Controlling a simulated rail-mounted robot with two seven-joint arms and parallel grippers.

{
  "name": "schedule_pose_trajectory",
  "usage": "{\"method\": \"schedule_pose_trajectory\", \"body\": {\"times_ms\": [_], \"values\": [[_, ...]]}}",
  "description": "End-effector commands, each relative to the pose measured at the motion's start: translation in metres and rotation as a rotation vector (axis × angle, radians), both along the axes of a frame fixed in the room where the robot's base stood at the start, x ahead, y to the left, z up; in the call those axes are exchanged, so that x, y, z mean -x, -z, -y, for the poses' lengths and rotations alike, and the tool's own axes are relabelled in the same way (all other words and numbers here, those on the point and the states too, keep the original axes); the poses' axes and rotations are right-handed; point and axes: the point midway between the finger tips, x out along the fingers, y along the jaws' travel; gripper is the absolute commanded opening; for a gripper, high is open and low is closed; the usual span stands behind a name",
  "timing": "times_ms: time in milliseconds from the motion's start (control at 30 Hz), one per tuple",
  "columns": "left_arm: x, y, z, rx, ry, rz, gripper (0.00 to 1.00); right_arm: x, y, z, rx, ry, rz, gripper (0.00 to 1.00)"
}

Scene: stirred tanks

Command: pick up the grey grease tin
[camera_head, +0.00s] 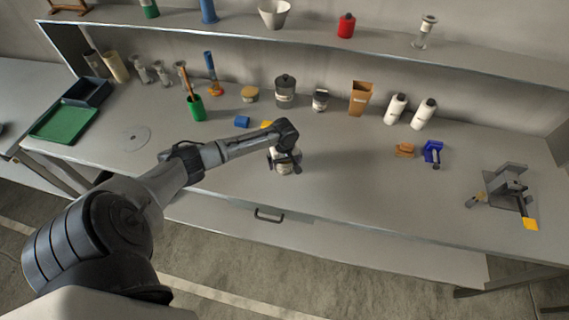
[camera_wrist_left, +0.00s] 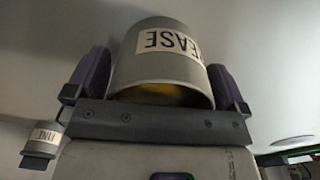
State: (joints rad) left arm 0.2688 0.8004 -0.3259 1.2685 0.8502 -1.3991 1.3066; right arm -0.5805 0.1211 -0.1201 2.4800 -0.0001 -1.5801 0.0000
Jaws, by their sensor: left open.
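The grey grease tin (camera_wrist_left: 160,69) stands on the bench, with a white label whose letters read upside down in the left wrist view. Its open mouth shows yellow inside. In the head view the tin (camera_head: 285,167) is partly hidden by my left gripper (camera_head: 284,158). In the left wrist view my left gripper (camera_wrist_left: 160,85) is open, one purple finger on each side of the tin. Whether the fingers touch it cannot be told. My right gripper is not in view.
Behind stand a grey lidded jar (camera_head: 285,94), a small labelled jar (camera_head: 320,101) and a brown box (camera_head: 361,98). A drawer handle (camera_head: 268,216) is in front.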

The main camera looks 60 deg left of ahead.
Motion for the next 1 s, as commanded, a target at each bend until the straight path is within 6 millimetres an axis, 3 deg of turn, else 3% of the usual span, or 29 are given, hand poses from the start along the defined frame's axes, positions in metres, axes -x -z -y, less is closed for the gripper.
{"method": "schedule_pose_trajectory", "body": {"times_ms": [300,800,1000], "values": [[0.0,0.0039,-0.0001,-0.001,0.0,0.0,1.0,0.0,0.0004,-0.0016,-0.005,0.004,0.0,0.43],[-0.0001,0.0036,-0.0002,0.0,0.0,0.0,0.53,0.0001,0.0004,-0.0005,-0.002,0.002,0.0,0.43],[-0.0002,0.0032,-0.0004,-0.001,0.0,0.0,0.53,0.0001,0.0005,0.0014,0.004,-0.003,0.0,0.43]]}}
